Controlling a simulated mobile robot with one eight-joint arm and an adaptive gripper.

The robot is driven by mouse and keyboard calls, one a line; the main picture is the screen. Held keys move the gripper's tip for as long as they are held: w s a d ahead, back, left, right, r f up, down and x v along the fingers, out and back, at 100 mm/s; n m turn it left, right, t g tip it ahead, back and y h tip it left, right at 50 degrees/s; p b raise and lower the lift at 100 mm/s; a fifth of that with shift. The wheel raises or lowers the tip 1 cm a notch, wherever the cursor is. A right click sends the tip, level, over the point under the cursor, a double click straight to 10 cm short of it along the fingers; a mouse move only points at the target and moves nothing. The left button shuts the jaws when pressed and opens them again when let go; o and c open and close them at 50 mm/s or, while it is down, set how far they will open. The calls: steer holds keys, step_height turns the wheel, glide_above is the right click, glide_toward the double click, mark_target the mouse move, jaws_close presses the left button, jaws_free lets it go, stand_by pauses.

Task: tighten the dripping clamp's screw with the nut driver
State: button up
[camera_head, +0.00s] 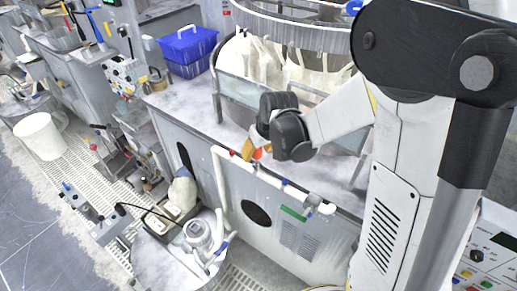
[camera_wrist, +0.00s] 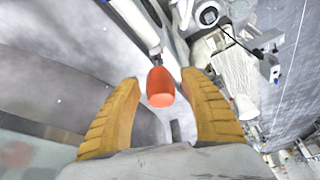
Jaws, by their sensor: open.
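An orange-red handle (camera_wrist: 160,86), which looks like the nut driver's, stands between my open fingers in the wrist view. It points toward the camera and its far end is hidden. My gripper (camera_wrist: 161,77) has its two yellow ribbed fingers apart, one on each side of the handle. In the head view my gripper (camera_head: 256,151) is over the white pipe (camera_head: 268,175) along the front of the grey cabinet. Small coloured fittings sit along the pipe, including a grey one (camera_head: 311,202) near its right end. I cannot tell which clamp drips; no screw can be made out.
The grey cabinet's top (camera_head: 190,108) lies behind the pipe, with a large round machine (camera_head: 290,65) on it. A blue bin (camera_head: 187,50) stands at the back. A round table (camera_head: 165,265) with equipment is below left. A white bucket (camera_head: 40,136) stands far left.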

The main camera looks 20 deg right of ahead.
steer(key=v, duration=1.2)
steer(key=shift+o, duration=0.4)
